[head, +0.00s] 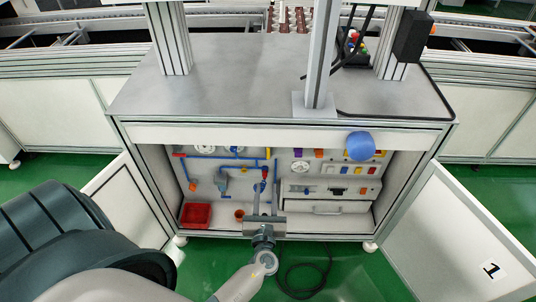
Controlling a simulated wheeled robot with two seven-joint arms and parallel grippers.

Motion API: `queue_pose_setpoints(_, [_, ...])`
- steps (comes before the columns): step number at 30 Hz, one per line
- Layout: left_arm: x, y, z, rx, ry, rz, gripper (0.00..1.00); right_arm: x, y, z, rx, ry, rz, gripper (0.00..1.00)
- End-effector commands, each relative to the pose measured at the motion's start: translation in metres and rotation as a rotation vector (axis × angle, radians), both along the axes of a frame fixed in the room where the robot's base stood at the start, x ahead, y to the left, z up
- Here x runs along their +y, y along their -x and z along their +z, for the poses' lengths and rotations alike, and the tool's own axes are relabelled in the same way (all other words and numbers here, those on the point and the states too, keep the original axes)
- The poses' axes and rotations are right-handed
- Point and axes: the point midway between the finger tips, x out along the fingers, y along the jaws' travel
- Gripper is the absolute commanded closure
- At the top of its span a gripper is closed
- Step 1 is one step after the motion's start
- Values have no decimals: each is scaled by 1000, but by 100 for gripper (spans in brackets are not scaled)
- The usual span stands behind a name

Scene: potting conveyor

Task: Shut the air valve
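The open cabinet shows a panel with blue air pipes (222,158) on its left half. A small red and blue valve handle (264,175) sits on these pipes, which I take for the air valve; its exact position is too small to tell. My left gripper (264,187) reaches up into the cabinet opening. Its two long fingers are apart, with a gap between them, and their tips lie in front of the valve handle in the picture. I cannot tell whether they touch it. My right gripper is not in view.
A red bin (196,215) and a small orange pot (239,214) stand on the cabinet floor. Gauges and switches fill the right panel (330,188). A blue round object (360,146) shows at the upper edge. Open doors flank the cabinet, the right one (465,245) marked 1.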

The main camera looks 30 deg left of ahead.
Motion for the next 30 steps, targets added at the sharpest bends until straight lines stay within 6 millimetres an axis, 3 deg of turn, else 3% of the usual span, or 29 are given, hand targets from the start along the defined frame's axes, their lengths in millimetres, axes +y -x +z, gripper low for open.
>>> queue_pose_setpoints(16, [6,-11,0,-1,3,-1,70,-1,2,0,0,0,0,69])
queue_pose_setpoints(24, [26,-44,1,-1,3,-1,70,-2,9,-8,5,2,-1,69])
queue_pose_setpoints(30, [46,-75,1,-1,3,0,70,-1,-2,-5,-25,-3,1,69])
